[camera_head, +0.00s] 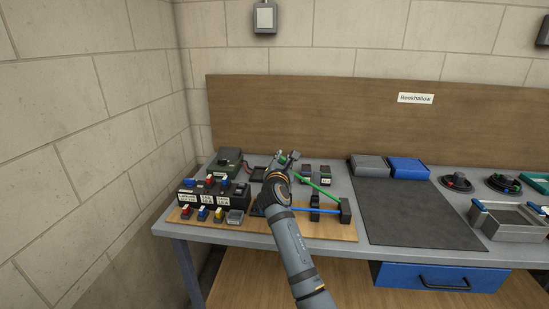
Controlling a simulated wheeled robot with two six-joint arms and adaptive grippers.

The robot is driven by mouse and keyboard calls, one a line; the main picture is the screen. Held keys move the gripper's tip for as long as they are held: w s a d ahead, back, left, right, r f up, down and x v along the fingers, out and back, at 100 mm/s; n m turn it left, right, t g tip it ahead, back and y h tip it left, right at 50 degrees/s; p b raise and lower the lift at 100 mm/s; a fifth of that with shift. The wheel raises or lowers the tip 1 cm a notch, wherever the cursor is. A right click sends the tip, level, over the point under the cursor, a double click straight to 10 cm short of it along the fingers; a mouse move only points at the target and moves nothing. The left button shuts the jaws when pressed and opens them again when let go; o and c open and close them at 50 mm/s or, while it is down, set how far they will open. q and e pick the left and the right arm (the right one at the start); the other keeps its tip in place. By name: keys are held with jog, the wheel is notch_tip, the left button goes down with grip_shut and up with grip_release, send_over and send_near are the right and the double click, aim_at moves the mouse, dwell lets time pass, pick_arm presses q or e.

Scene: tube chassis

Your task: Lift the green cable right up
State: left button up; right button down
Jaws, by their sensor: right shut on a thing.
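The green cable (319,188) runs as a thin line from my right gripper down to a black block (346,210) on the wooden board. My right gripper (287,158) is over the left part of the bench, at the cable's upper left end, and is shut on it. My wrist partly hides the fingers and that end. A blue cable (312,211) lies lower, running left from the same block. My left gripper is not in view.
Black modules with red, blue and yellow parts (205,190) stand left of my arm. A dark mat (412,210) lies to the right, largely clear, with a grey box (369,166) and a blue box (409,168) behind it. A wooden back panel (300,110) rises behind the bench.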

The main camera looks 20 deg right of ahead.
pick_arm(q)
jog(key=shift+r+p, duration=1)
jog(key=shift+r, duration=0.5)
pick_arm(e)
jog(key=shift+s+d+r+m, duration=0.25)
jog(key=shift+d+r+m, duration=0.15)
jog(key=shift+r, duration=0.25)
jog(key=shift+s+d+r+m, duration=0.3)
jog(key=shift+d+r, duration=0.1)
jog(key=shift+r, duration=0.25)
jog(key=c, duration=1.2)
grip_release()
jog(key=shift+d, duration=0.15)
jog(key=shift+s+a+f, duration=0.1)
jog(key=shift+s+a, duration=0.05)
jog(key=shift+a, duration=0.05)
jog(key=v, duration=0.7)
jog(key=shift+s, duration=0.1)
